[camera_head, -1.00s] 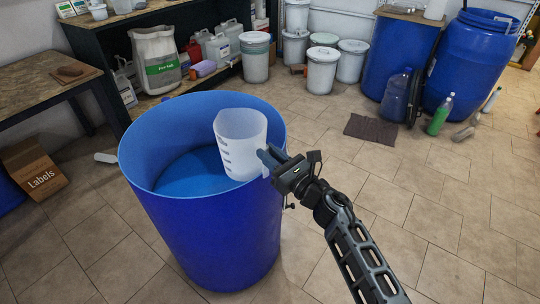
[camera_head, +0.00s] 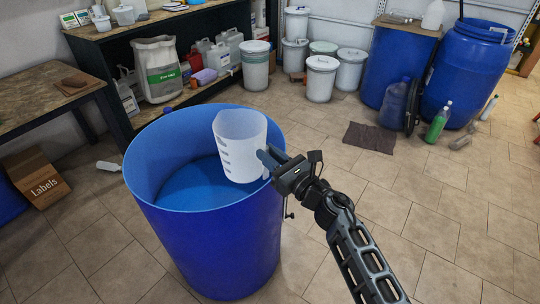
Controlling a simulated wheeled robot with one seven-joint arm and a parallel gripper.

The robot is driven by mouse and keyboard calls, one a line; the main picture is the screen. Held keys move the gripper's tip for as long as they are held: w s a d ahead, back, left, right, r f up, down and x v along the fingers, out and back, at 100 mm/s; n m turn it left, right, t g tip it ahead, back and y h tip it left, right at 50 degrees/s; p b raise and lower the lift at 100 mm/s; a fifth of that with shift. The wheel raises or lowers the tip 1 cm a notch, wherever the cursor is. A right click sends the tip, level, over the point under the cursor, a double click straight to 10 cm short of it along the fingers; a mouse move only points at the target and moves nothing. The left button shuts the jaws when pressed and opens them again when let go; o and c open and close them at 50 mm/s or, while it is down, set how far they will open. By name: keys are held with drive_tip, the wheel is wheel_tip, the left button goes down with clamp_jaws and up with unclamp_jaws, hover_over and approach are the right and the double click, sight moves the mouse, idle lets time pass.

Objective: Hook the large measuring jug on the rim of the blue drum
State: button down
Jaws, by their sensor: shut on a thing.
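The large measuring jug (camera_head: 239,147) is a translucent white plastic jug with dark marks on its side. It is upright and overlaps the right part of the open blue drum's (camera_head: 205,245) mouth in the picture. My gripper (camera_head: 268,160) comes from the right and is shut on the jug at its right side, by the handle. The handle is mostly hidden by the jaws. The drum is open at the top, with a lighter blue inside. I cannot tell whether the jug touches the drum's rim.
A dark shelf (camera_head: 122,85) with bottles, a sack and jerrycans stands behind the drum. White lidded buckets (camera_head: 321,78) and large blue barrels (camera_head: 466,70) stand at the back. A cardboard box (camera_head: 36,178) lies at the left. The tiled floor right of the drum is mostly clear.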

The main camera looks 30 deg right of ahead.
wheel_tip(320, 180, up, 5)
drive_tip(key=shift+r, duration=0.15)
idle(0.3)
